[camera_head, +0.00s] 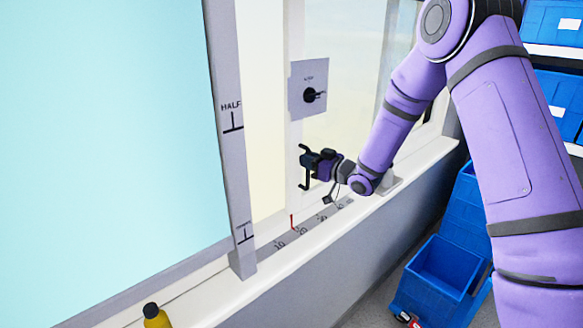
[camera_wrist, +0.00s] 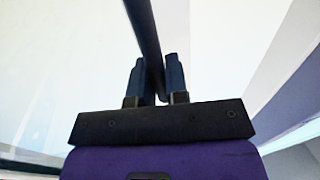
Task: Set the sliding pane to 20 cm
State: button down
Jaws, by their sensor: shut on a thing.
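The sliding pane (camera_head: 270,140) is a clear sheet in a pale frame behind the sill. Its black upright bar handle (camera_head: 304,183) stands out from the frame's edge. My gripper (camera_head: 306,161) is shut on this handle around its middle. In the wrist view the dark handle (camera_wrist: 143,25) runs down between the two fingers of my gripper (camera_wrist: 153,72). A grey scale strip (camera_head: 265,250) on the sill carries marks 10, 20, 30 and higher. A small red pointer (camera_head: 292,222) stands at the strip between 10 and 20, nearer 20.
A grey plate with a black rotary knob (camera_head: 311,95) is mounted above the handle. A grey post marked HALF (camera_head: 228,90) stands left, beside a pale blue panel (camera_head: 100,130). A yellow bottle (camera_head: 155,317) is at bottom left. Blue bins (camera_head: 440,270) stand right, below the sill.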

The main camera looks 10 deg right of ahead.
jog(key=shift+w+d, duration=0.65)
jog(key=shift+d, duration=0.3)
jog(key=c, duration=1.1)
grip_release()
jog(key=shift+c, duration=0.2)
jog(key=v, duration=1)
jog(key=shift+s+d, duration=0.25)
jog(key=shift+d, duration=0.05)
jog(key=shift+r, duration=0.1)
